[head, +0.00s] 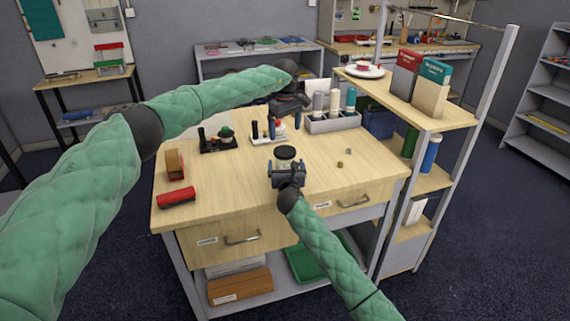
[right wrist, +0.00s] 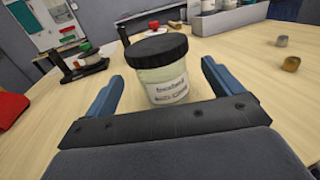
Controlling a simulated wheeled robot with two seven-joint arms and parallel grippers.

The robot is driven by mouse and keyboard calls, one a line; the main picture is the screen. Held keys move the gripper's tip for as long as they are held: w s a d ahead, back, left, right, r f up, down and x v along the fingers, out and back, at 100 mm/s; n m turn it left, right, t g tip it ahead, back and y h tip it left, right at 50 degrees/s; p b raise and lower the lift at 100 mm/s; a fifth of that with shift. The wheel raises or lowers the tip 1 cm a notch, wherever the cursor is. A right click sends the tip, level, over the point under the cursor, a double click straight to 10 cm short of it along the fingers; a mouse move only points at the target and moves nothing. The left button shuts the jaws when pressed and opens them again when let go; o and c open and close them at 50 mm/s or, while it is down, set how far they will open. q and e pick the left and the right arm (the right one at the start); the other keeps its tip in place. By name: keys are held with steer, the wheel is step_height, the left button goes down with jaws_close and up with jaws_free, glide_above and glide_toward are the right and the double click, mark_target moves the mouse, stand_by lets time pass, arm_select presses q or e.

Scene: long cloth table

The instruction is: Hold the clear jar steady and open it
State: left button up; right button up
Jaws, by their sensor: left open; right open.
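The clear jar (right wrist: 166,86) with a black lid (head: 285,152) stands upright on the wooden workbench; its pale contents and white label show in the right wrist view. My right gripper (head: 288,170) is open at the near side of the jar. In the right wrist view its blue fingers (right wrist: 161,72) stand on either side of the jar body, with gaps on both sides. My left gripper (head: 286,112) is open, pointing down above the bench beyond the jar, with nothing visible in it. The jar's lower part is partly hidden by my right gripper in the head view.
Two small knobs (head: 340,164) lie right of the jar. Black stands (head: 219,146) with small items are at the back left. A grey bin with bottles (head: 335,124) stands behind. A red case (head: 176,197) lies front left. Shelves (head: 428,122) border the right side.

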arm_select(q)
steer(key=shift+w+a+f, duration=0.1)
steer(key=shift+w+f, duration=0.15)
steer(key=shift+f, duration=0.05)
arm_select(e)
steer(key=w, duration=0.5)
steer(key=shift+a+f, duration=0.2)
steer(key=shift+f, duration=0.05)
arm_select(q)
steer(key=shift+s+r, duration=0.2)
steer(key=shift+s, duration=0.05)
arm_select(e)
steer(key=shift+w+r, duration=0.2)
arm_select(q)
steer(key=shift+w+f, duration=0.1)
arm_select(e)
steer(key=shift+w+f, duration=0.1)
